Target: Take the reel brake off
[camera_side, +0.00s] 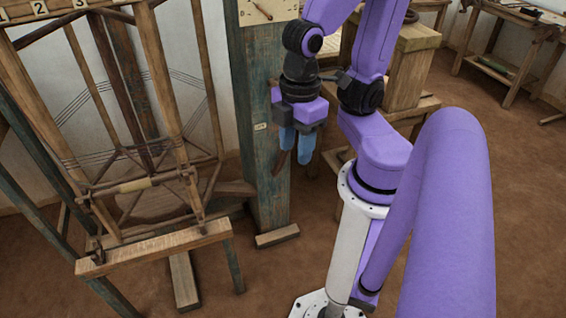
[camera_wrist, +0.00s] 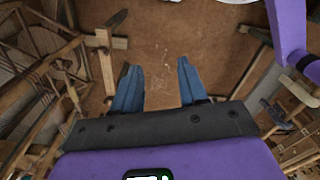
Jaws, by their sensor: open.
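My gripper (camera_side: 296,148) hangs in front of the blue-green post (camera_side: 262,180), fingers pointing down. In the wrist view its two blue fingers (camera_wrist: 157,82) are apart, with only floor visible between them. A brown curved wooden piece (camera_side: 280,164), perhaps the brake lever, shows partly behind the fingers in the side view; I cannot tell whether they touch. A small pale label (camera_side: 261,127) is on the post, its lettering too small to read surely. The wooden reel frame with threads (camera_side: 150,150) stands left of the post, with a pale wooden handle (camera_side: 134,185) low on it.
A pale plate with a pointer (camera_side: 266,11) is at the post's top. A wooden beam (camera_side: 150,247) crosses the reel frame's front. A wooden bench (camera_side: 410,65) stands behind my arm, and another table (camera_side: 510,45) is farther right. Brown floor (camera_side: 530,200) is clear at right.

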